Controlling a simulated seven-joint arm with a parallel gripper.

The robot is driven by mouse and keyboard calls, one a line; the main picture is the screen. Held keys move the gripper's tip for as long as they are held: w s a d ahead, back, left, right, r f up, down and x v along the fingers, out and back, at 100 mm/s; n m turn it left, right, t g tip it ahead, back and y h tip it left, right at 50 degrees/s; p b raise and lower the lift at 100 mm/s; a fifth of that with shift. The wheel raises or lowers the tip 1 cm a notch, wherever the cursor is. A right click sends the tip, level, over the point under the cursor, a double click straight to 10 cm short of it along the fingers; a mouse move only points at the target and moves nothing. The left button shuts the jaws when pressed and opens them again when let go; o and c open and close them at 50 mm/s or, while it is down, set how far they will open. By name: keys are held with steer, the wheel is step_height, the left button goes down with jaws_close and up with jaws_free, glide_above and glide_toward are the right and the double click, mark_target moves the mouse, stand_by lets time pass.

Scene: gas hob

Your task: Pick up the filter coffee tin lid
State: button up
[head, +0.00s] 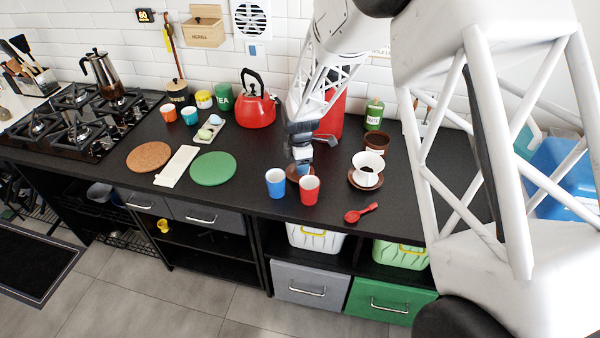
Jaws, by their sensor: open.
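A brown round disc (292,176), which looks like the filter coffee tin lid, lies flat on the black worktop, partly hidden by my gripper and the cups. A brown tin (377,143) stands to its right, with what looks like an open dark top.
A blue cup (276,184) and a red cup (309,190) stand close in front of my gripper. A white dripper (367,168) on a brown saucer stands right, with a red spoon (361,213) nearer the front edge. A red kettle (256,108) stands behind left.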

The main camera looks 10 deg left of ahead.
steer(key=shift+f, duration=0.65)
steer(key=shift+c, duration=0.3)
jaws_close()
